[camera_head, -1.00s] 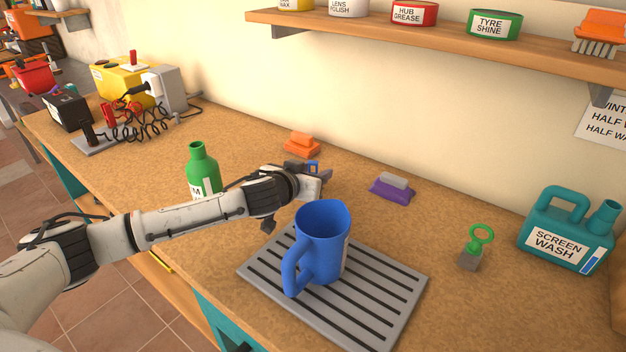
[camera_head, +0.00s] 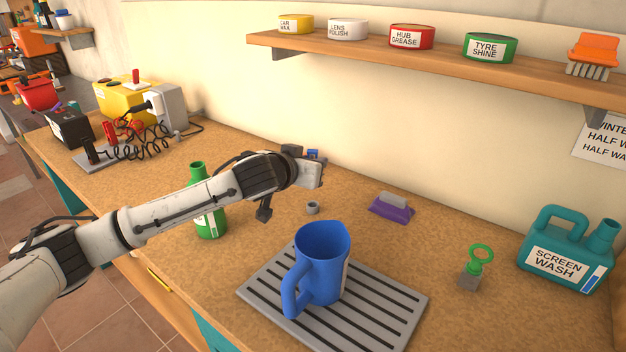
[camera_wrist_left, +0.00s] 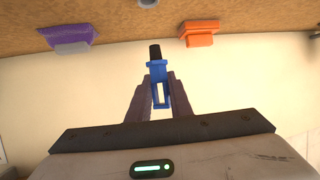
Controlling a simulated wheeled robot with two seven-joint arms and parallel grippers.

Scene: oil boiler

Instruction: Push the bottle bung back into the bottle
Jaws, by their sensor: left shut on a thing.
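My left gripper (camera_wrist_left: 160,82) is shut on a blue piece with a black end, which looks like the bung (camera_wrist_left: 159,72). The black end points away from the gripper. In the head view the gripper (camera_head: 311,163) is raised above the bench, to the right of the bottle and apart from it; a little of the blue piece shows there. My right gripper is not in view.
A blue jug (camera_head: 323,262) stands on a slatted grey mat (camera_head: 388,300). A small grey cup-like piece (camera_head: 312,208), a purple brush (camera_head: 391,208), a green-ringed item (camera_head: 477,267) and a screen wash jug (camera_head: 565,257) are on the bench. An orange block (camera_wrist_left: 200,33) shows in the wrist view.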

